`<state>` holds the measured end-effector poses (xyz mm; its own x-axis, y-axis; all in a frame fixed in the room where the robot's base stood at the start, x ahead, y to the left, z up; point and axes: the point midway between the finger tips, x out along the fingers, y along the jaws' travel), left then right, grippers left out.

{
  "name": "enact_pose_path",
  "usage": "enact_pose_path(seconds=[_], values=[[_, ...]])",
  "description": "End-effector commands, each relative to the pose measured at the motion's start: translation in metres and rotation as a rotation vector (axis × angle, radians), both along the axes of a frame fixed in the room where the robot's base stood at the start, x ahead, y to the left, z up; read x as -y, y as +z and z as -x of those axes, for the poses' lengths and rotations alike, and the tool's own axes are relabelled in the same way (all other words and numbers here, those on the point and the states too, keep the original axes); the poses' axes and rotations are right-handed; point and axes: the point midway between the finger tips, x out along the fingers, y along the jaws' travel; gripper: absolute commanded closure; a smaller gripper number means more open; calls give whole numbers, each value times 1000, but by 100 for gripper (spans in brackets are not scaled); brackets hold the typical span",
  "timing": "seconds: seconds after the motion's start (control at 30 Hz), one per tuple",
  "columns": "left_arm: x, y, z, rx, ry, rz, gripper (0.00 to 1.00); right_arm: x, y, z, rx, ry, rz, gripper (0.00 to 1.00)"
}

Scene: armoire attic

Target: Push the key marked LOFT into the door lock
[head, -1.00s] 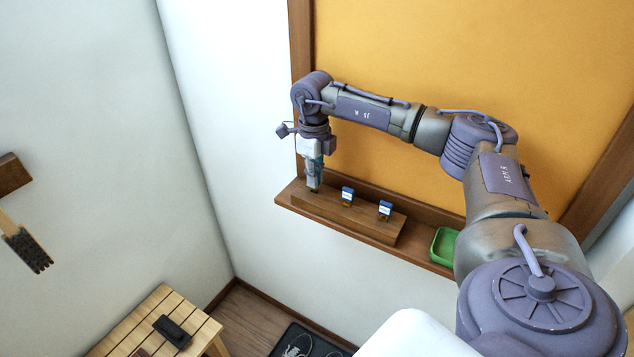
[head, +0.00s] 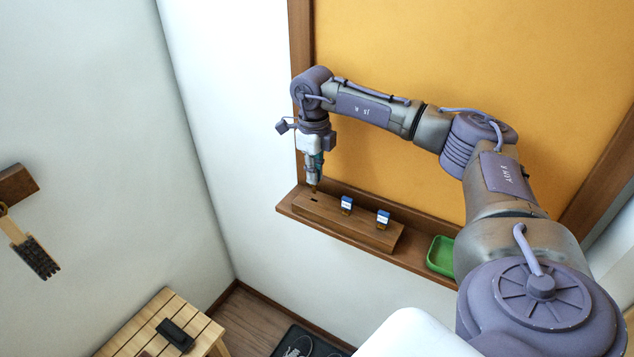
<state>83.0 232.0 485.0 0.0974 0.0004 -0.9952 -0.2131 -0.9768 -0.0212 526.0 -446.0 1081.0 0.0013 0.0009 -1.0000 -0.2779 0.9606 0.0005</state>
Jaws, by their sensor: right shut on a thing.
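My right gripper (head: 314,180) points straight down over the left end of a wooden key block (head: 370,231). It is shut on a thin key, of which only a small brownish tip shows below the fingers. Its marking is hidden, so I cannot tell whether it reads LOFT. A dark empty slot shows in the block just below the tip. Two keys with blue and white heads, a left one (head: 347,204) and a right one (head: 383,218), stand upright in the block; their labels are too small to read. No door lock can be made out. My left gripper is out of view.
The block stands on a brown wooden ledge (head: 289,207) below an orange panel (head: 430,60) framed in wood. A green tray (head: 441,256) sits at the ledge's right. A brush (head: 36,258) hangs at the left wall. A slatted bench (head: 145,322) with a dark object stands below.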

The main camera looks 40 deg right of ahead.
Motion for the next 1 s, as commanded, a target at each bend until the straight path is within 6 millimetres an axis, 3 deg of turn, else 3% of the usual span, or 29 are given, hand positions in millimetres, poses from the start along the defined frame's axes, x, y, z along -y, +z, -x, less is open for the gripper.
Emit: enact_pose_path(seconds=[0.37,0.8,1.0], values=[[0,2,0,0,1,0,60,0,3,0,0,0,0,100],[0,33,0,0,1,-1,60,0,41,0,0,1,0,100],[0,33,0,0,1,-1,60,0,42,0,-1,1,0,100]])
